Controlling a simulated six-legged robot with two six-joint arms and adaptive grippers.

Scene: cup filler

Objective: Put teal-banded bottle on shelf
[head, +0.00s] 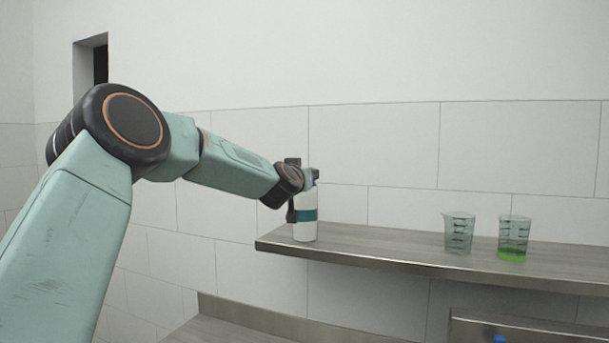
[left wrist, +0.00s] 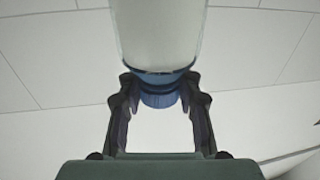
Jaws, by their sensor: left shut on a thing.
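The white bottle with a teal band (head: 306,215) is upright at the left end of the wall shelf (head: 400,247). Its base appears over the shelf top; I cannot tell for certain whether it touches. My left gripper (head: 300,190) is at the bottle's upper part, shut on it. In the left wrist view the bottle's pale body (left wrist: 158,35) fills the top middle, and its blue neck and cap lie between the fingers (left wrist: 160,88). The fingertips are hidden partly against the bottle. My right gripper is in neither view.
Two clear beakers stand further right on the shelf: an empty-looking one (head: 459,233) and one with green liquid (head: 514,238). Bare shelf lies between the bottle and the beakers. A lower counter (head: 235,330) runs below, and a tiled wall stands behind.

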